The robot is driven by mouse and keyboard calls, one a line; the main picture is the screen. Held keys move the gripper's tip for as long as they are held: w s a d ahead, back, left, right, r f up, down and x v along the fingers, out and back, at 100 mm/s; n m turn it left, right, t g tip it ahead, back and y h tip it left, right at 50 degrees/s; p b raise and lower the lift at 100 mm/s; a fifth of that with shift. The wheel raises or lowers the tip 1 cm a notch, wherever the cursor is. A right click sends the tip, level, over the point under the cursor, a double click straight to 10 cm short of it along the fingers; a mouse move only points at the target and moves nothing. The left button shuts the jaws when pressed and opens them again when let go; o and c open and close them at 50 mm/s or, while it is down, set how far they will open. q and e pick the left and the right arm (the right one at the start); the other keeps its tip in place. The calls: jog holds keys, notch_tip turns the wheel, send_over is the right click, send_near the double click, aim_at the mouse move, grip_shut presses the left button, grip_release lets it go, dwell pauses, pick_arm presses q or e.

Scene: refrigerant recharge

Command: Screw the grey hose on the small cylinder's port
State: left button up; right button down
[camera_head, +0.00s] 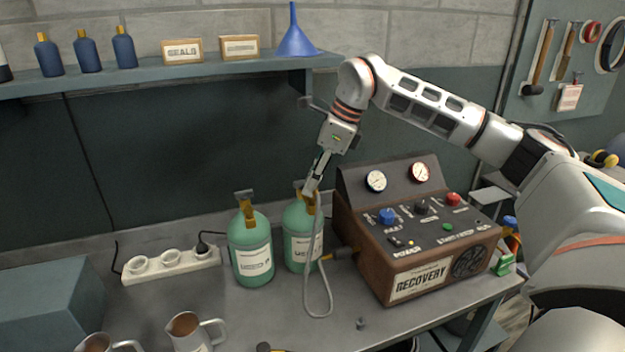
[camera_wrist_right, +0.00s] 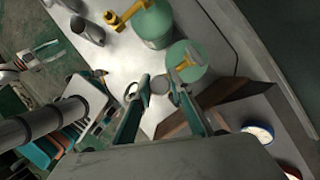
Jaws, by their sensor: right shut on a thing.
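Two green cylinders with brass valves stand side by side on the bench, a left one (camera_head: 250,240) and a right one (camera_head: 296,222). They look about the same size, so I cannot tell which is the small one. That gripper is shut on the hose's upper end, just above and in front of the right cylinder's valve. In the right wrist view the grey end (camera_wrist_right: 160,84) sits between the fingertips. Whether it touches the port is hidden.
The recovery machine (camera_head: 437,273) with gauges and knobs stands close right of the cylinders. A power strip (camera_head: 172,263) lies to the left, and metal jugs (camera_head: 190,333) stand at the front left. A shelf (camera_head: 170,72) with bottles and a blue funnel (camera_head: 296,38) hangs above.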

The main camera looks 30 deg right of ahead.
jog(key=shift+f, duration=0.4)
dwell(0.3)
jog(key=shift+f+m+t+b, duration=0.1)
jog(key=shift+m+t+b, duration=0.2)
jog(key=shift+m+b, duration=0.2)
jog(key=shift+m+h, duration=0.5)
jog(key=shift+m, duration=0.7)
